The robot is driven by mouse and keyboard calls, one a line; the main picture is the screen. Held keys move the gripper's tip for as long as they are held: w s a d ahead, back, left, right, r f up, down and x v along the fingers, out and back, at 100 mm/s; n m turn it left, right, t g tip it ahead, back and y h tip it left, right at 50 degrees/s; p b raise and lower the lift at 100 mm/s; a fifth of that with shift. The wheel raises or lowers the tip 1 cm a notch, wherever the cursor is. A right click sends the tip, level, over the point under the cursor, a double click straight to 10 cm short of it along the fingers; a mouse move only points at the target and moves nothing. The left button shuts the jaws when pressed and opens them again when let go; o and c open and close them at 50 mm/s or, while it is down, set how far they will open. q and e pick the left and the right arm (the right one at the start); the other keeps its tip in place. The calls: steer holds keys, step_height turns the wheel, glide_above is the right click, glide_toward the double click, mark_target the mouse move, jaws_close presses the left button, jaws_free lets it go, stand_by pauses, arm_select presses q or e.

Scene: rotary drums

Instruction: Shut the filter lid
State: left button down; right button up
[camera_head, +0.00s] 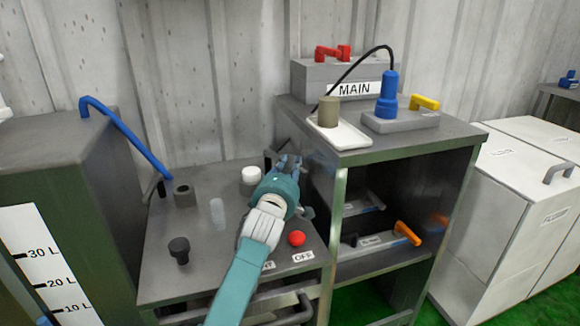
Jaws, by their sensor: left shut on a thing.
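My left gripper (289,163), dark blue at the fingers with a teal wrist, reaches from the bottom centre over the grey bench. It is shut at the bench's back right, beside the taller cabinet. What it holds is mostly hidden by the fingers and wrist; a dark edge (269,158) shows just left of the fingertips. I cannot pick out the filter lid for certain, nor tell how far open it is. My right gripper is not in view.
The grey bench top (205,250) carries a white cap (251,174), a black knob (179,250), a grey socket (184,194) and a red button (296,238). The open-fronted cabinet (440,137) stands close on the right. A large green tank (95,215) stands left.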

arm_select(q)
steer(key=shift+f, duration=0.1)
stand_by(0.3)
steer(key=c, duration=1.8)
jaws_free()
steer(key=shift+o, duration=0.2)
